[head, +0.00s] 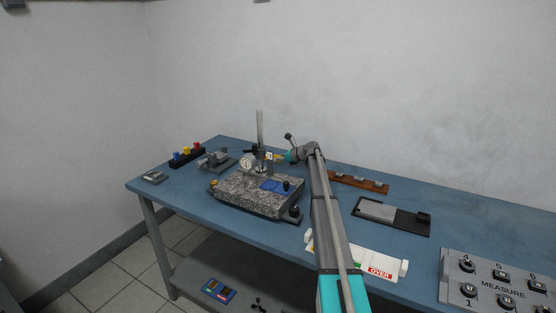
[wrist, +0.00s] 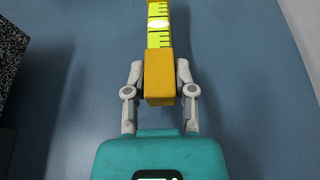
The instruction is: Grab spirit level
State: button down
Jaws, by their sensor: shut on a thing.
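The spirit level (wrist: 159,22) is a yellow bar with a bright green-yellow vial and black marks; it shows in the wrist view, pointing away from me. My gripper (wrist: 160,76) is shut on its near yellow end, one finger on each side. In the head view my gripper (head: 285,156) is over the back of the blue table, just right of the stand on the granite plate. Only a small yellow bit of the level shows there. Its gap to the table is hard to tell.
The granite plate (head: 240,194) with an upright post (head: 260,130) stands left of my arm. A wooden rack (head: 358,181), a grey and black tray (head: 392,215) and a white OVER box (head: 385,264) are to the right. A MEASURE panel (head: 500,285) is at front right.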

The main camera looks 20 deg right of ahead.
jog(key=s+a+r+p, duration=0.2)
jog(key=s+r+p, duration=0.8)
jog(key=s, duration=0.3)
jog(key=shift+s+r, duration=0.3)
jog(key=shift+s, duration=0.1)
dwell(0.4)
